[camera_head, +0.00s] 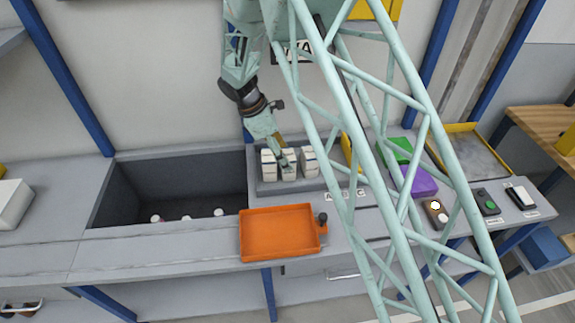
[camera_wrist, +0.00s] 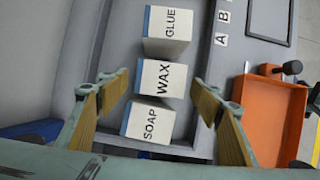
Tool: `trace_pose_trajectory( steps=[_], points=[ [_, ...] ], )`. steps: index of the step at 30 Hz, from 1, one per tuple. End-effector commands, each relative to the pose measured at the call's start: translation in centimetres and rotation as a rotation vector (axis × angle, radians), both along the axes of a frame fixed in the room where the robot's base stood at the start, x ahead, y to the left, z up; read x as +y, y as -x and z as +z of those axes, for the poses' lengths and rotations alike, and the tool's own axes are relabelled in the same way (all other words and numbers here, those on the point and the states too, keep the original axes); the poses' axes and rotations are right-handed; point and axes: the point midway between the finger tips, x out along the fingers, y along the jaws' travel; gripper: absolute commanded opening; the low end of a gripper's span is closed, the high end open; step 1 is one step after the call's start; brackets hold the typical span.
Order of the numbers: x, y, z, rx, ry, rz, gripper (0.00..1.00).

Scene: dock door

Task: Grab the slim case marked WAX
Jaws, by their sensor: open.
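The WAX case (camera_wrist: 162,78) is a slim white box with a blue edge, the middle of a row of three in the wrist view. The GLUE case (camera_wrist: 167,24) and the SOAP case (camera_wrist: 150,122) stand on either side of it with narrow gaps. In the head view, the three cases stand in a grey tray, and the middle case (camera_head: 289,170) is partly behind my gripper (camera_head: 284,160). In the wrist view, the fingers of my gripper (camera_wrist: 158,95) are open, one on each side of the WAX and SOAP cases, with nothing held between them.
An orange tray (camera_head: 277,233) sits in front of the cases. A dark sunken bin (camera_head: 170,185) with a few small items is to the left. Green (camera_head: 397,150) and purple (camera_head: 417,181) objects and a yellow-edged tray (camera_head: 470,150) are to the right.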

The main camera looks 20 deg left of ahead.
Motion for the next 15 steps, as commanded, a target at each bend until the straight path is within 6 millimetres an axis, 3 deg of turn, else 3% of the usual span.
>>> trace_pose_trajectory(
  steps=[9, 15],
  points=[
    [-0.9, -0.5, -3.2, 0.000, 0.001, 0.000, 0.58],
    [-1.2, -0.6, -3.8, 0.000, 0.001, 0.000, 0.58]
  ],
)
